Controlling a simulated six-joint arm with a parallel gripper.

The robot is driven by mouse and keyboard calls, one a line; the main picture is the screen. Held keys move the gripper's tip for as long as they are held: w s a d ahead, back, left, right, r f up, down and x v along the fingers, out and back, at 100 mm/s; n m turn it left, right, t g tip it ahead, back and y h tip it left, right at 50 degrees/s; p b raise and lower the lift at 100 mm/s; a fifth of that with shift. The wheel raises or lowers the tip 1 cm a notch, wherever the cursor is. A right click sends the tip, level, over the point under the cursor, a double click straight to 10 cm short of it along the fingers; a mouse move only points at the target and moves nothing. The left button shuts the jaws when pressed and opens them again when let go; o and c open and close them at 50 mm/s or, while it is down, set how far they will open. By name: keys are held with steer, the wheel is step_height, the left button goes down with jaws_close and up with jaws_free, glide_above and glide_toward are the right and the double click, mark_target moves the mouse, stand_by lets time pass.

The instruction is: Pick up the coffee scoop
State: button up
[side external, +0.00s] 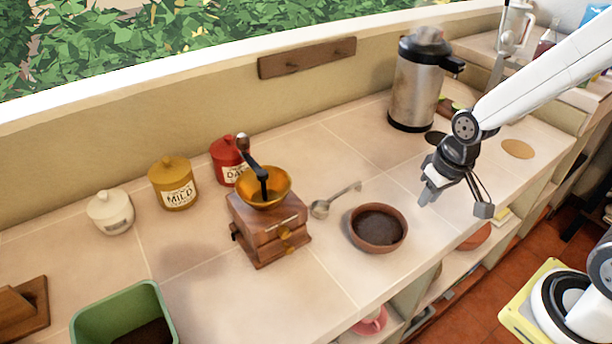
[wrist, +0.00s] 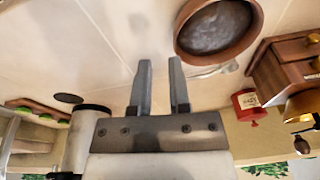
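The metal coffee scoop (side external: 320,209) lies on the tiled counter between the wooden grinder and the brown bowl, its handle pointing to the upper right. In the wrist view the scoop (wrist: 214,71) shows only partly, beside the bowl's rim. My gripper (side external: 456,202) hangs above the counter, to the right of the bowl and apart from the scoop. In the wrist view my gripper's two fingers (wrist: 162,64) stand apart with nothing between them.
The brown bowl (side external: 378,228) of dark grounds stands close to the scoop's right. The coffee grinder (side external: 268,227) is on its left. A steel dispenser (side external: 414,85) stands behind. Red (side external: 227,160), yellow (side external: 173,187) and white (side external: 110,213) canisters and a green bin (side external: 118,303) are farther left.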

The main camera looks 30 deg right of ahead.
steer(key=w+f+m+g+y, duration=0.2)
steer(key=w+f+m+y, duration=0.15)
steer(key=w+m, duration=0.45)
steer(key=m+y, duration=0.5)
steer(key=m, duration=0.1)
glide_toward(351, 186)
steer(key=shift+s+a+f+t, duration=0.3)
steer(key=shift+s+a+f, duration=0.45)
steer(key=shift+a+f, duration=0.3)
steer(key=shift+w+d+f+m+y, duration=0.15)
steer(key=shift+w+d+m+y, duration=0.1)
steer(key=shift+w+m, duration=0.25)
steer(key=shift+x, duration=3.9)
jaws_close()
